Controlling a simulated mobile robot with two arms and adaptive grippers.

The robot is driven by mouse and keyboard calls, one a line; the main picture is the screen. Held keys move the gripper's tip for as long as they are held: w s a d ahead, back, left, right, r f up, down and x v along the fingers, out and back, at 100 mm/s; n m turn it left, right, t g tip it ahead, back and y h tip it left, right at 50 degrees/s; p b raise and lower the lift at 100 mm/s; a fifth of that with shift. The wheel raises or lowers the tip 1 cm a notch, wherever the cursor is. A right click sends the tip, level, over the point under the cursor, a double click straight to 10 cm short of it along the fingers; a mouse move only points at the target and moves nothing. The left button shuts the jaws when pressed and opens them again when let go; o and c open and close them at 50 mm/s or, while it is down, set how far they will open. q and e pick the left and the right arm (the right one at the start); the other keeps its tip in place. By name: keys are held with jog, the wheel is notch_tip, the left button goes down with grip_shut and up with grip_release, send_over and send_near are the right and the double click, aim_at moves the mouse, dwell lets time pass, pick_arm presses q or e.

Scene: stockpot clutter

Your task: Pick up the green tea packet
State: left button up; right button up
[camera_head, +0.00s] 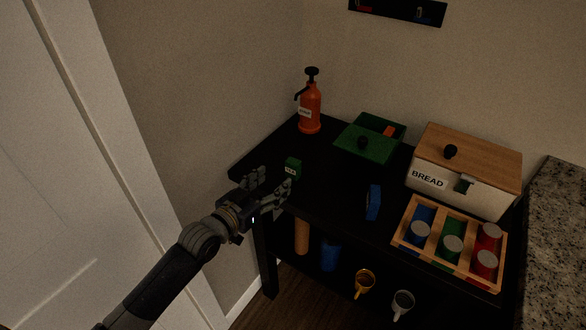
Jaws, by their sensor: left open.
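The green tea packet (293,168) is a small dark green box with a pale label. It stands upright on the black table (330,197), near its left side. My left gripper (276,182) reaches in from the lower left. Its fingers are open, just in front of and to the left of the packet, and cover part of the packet's lower side. I cannot tell whether a finger touches it. My right gripper is not in view.
An orange spray bottle (310,115), a green box (368,147), a bread box (480,162), a blue item (373,203) and a wooden tray (401,238) with cans stand on the table. Mugs (365,283) sit on a lower shelf. A wall (190,80) rises behind the left.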

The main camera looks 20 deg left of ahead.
aim_at(290, 167)
pick_arm(q)
jog(key=x, duration=0.5)
jog(key=shift+w+d+p, duration=0.1)
jog(key=shift+w+p, duration=0.15)
jog(key=shift+p, duration=0.05)
jog(key=shift+w+d+r, duration=0.1)
jog(key=shift+w+d, duration=0.1)
jog(key=shift+w, duration=0.25)
jog(key=shift+p+x, duration=0.55)
jog(key=shift+x, duration=1.55)
jog(key=shift+c, duration=0.2)
jog(key=c, duration=1)
